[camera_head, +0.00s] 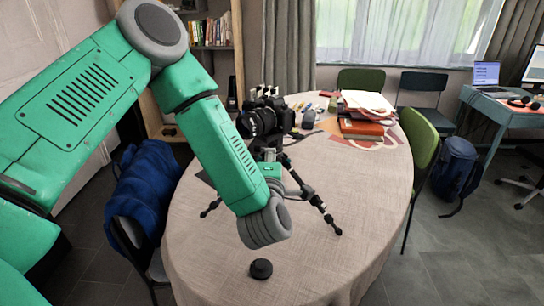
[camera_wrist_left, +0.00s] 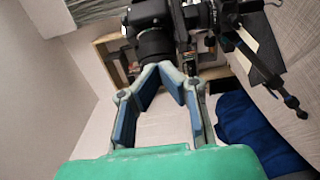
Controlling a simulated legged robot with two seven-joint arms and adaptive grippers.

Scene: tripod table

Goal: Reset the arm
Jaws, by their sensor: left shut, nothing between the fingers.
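My left arm comes in from the left over the table in the head view, bent down and back up at its grey wrist joint. My left gripper (camera_head: 264,154) is mostly hidden behind the forearm there, close to the tripod. In the left wrist view, the left gripper (camera_wrist_left: 163,70) is shut with its fingertips together and nothing between them. A black camera (camera_head: 264,118) stands on a black tripod (camera_head: 316,199) on the table. The camera lens (camera_wrist_left: 155,45) appears just beyond the fingertips in the wrist view; contact cannot be told. My right gripper is not in view.
The round table (camera_head: 370,215) has a pale cloth. A small black disc (camera_head: 261,269) lies near its front. Books and papers (camera_head: 365,118) are stacked at the back right. A blue-draped chair (camera_head: 145,190) stands at left, a green chair (camera_head: 420,138) at right. The table's right front is clear.

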